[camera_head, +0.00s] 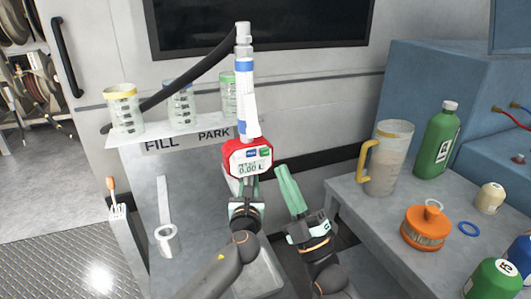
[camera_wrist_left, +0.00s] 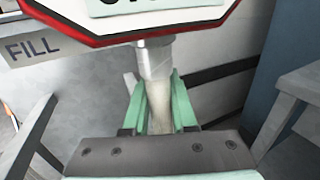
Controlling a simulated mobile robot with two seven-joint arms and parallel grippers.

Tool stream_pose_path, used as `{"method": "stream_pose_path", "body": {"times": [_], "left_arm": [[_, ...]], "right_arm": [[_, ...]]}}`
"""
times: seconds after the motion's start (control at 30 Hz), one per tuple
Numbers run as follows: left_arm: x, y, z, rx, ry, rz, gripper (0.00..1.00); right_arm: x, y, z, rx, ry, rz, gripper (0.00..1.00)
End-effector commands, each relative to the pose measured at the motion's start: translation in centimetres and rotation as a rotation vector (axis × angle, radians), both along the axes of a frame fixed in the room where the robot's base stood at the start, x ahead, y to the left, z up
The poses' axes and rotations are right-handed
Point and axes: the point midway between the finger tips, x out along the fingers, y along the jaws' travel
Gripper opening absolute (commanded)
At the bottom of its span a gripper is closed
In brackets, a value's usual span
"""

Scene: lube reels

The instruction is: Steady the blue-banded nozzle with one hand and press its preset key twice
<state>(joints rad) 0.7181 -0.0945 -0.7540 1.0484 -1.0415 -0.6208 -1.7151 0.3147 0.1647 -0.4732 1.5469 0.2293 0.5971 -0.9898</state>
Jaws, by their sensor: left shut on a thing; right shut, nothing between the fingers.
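The blue-banded nozzle (camera_head: 245,95) stands upright, with blue bands, a white grip and a black hose at its upper part. Its red-rimmed meter (camera_head: 247,158) faces me, with a display reading 0.00 L and a blue key (camera_head: 251,155) and a green key above the digits; the key labels are too small to read. My left gripper (camera_head: 245,184) is shut on the nozzle just below the meter; the left wrist view shows its green fingers on both sides of the pale stem (camera_wrist_left: 157,100). My right gripper (camera_head: 282,171) is shut and empty, just right of and below the meter, apart from it.
A shelf with a FILL and PARK label (camera_head: 185,138) holds several measuring cups behind the nozzle. A grey bench (camera_head: 345,185) at right carries a jug (camera_head: 388,158), a green bottle (camera_head: 437,140), an orange part (camera_head: 424,228) and smaller containers. A tape roll hangs at left.

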Motion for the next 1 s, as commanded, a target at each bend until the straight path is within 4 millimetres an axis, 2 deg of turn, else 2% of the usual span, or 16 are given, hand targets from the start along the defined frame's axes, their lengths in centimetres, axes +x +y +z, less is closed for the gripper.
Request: {"method": "stream_pose_path", "body": {"times": [0.03,0.07,0.37,0.73,1.0], "left_arm": [[0.0,0.0,-0.1,0.000,0.001,0.000,0.00],[0.0,0.0,-0.1,0.000,0.001,0.000,0.27],[0.0,0.0,0.0,0.000,0.001,0.000,0.60],[-0.4,0.1,0.0,0.000,-0.001,0.000,0.60],[-3.3,0.2,-0.1,-0.002,0.000,-0.002,0.60]], "right_arm": [[0.0,0.0,0.0,0.000,0.000,0.000,0.00],[0.0,0.0,0.0,0.000,0.000,0.000,0.00],[0.0,0.0,0.0,0.000,0.000,0.000,0.00],[0.0,0.0,0.0,0.001,-0.001,0.000,0.00],[0.0,0.0,0.0,0.001,-0.001,0.000,0.00]]}}
